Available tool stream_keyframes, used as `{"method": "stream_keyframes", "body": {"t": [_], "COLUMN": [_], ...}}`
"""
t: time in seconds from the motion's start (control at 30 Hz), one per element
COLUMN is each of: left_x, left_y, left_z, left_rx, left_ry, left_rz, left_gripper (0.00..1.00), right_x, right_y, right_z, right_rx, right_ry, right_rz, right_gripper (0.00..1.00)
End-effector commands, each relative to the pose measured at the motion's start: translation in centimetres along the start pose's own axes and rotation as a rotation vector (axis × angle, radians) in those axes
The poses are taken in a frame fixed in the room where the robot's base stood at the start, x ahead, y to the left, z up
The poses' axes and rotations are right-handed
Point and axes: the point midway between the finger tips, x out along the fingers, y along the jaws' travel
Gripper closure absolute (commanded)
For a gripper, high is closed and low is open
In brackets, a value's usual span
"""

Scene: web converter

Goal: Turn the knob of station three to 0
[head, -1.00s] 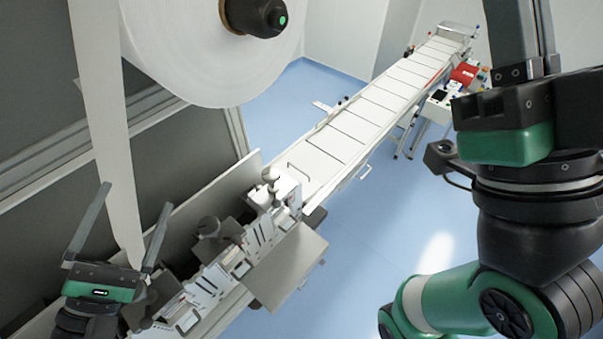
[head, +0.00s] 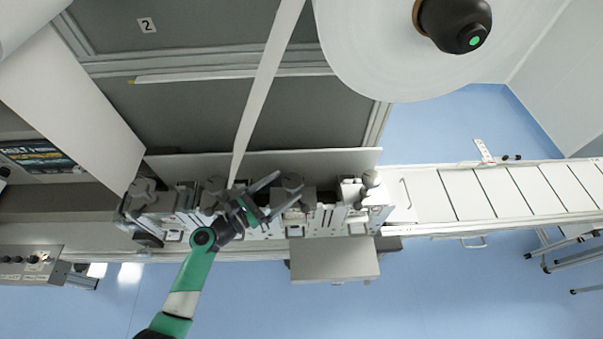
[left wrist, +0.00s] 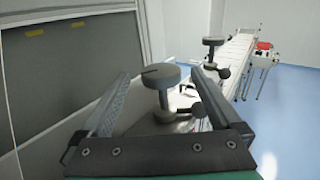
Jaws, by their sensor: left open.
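Several dark round knobs stand in a row on the station units in the head view. The third knob from the left (head: 292,182) is the one by my left gripper (head: 289,187). Which knob belongs to station three is not labelled in view. In the left wrist view the grey disc-topped knob (left wrist: 162,76) with a dark pointer line appears between the open fingers (left wrist: 160,74), with no clear contact. A small dark ball-ended lever sits beside it. Another knob (left wrist: 213,42) stands farther off. The pointer's scale is not readable. My right gripper is out of view.
A white paper web (head: 262,90) hangs down behind the left gripper. A large white roll (head: 385,45) is above right. A flat grey plate (head: 335,260) juts out in front of the units. A conveyor (head: 490,195) runs right; blue floor in front is open.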

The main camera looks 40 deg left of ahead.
Motion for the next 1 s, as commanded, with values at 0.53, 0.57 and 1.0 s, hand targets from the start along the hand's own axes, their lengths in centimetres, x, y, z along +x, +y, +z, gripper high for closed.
{"method": "stream_keyframes", "body": {"t": [0.53,0.57,1.0], "left_x": [6.8,6.8,6.7], "left_y": [-0.1,-0.1,-0.1], "left_z": [0.0,0.0,0.1], "left_rx": [0.001,0.001,0.001], "left_ry": [0.0,0.0,0.0], "left_rz": [0.0,0.0,0.0], "left_gripper": [0.02,0.02,0.65], "right_x": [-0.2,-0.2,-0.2], "right_y": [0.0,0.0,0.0], "right_z": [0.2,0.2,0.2], "right_rx": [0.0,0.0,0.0], "right_ry": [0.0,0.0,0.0], "right_rz": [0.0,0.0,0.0], "right_gripper": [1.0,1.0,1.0]}}
